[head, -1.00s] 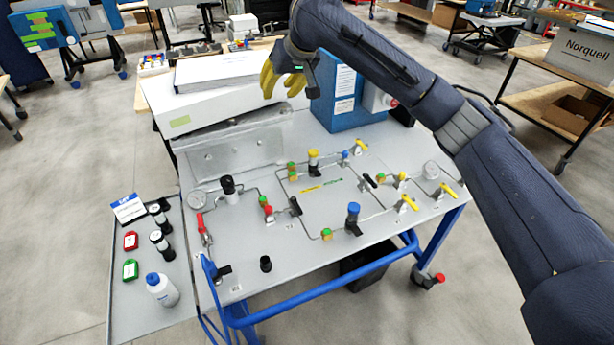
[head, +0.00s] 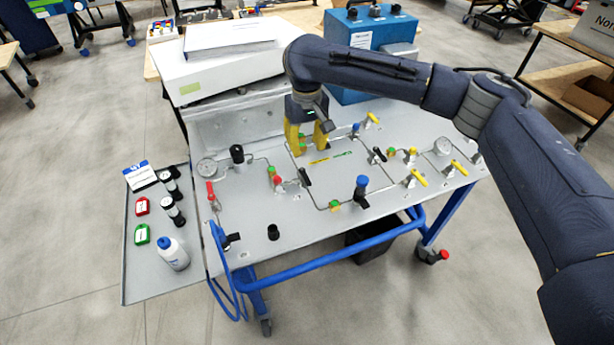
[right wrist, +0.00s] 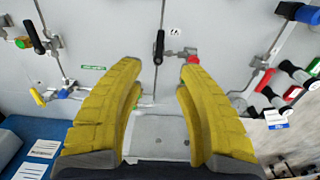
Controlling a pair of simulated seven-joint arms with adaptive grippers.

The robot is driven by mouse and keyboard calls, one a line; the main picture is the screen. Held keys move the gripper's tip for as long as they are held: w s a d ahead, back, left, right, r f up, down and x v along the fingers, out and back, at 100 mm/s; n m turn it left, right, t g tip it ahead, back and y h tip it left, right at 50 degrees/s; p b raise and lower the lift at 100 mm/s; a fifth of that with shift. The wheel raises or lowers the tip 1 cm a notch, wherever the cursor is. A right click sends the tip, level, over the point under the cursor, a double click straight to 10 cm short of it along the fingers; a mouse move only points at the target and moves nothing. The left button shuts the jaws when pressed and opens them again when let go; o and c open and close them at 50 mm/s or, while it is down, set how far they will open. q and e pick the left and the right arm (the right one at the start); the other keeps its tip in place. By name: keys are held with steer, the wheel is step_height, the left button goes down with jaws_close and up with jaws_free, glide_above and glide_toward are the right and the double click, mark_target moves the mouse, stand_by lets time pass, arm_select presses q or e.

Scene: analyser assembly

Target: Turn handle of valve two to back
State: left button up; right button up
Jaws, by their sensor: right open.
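My right gripper (head: 309,140) is open and points down over the back middle of the grey panel (head: 248,222), with its yellow fingers apart and nothing between them. A black lever handle (head: 305,178) stands on the panel in front of the gripper. In the right wrist view, this black handle (right wrist: 159,47) lies just beyond the gap between the fingertips (right wrist: 160,72), apart from them. A second black handle (head: 378,155) is further right. I cannot read which valve is number two. My left gripper is not in view.
A red knob (head: 277,181) is left of the nearer black handle. A blue-capped fitting (head: 361,185) and yellow handles (head: 418,178) stand to the right. A blue box (head: 360,38) and a white case (head: 215,70) are behind. A side tray (head: 140,285) holds a bottle (head: 172,254).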

mark_target(307, 179)
step_height(307, 179, down, 13)
steer(key=shift+r, duration=0.1)
stand_by(0.4)
steer(key=shift+c, duration=0.2)
jaws_close()
stand_by(0.3)
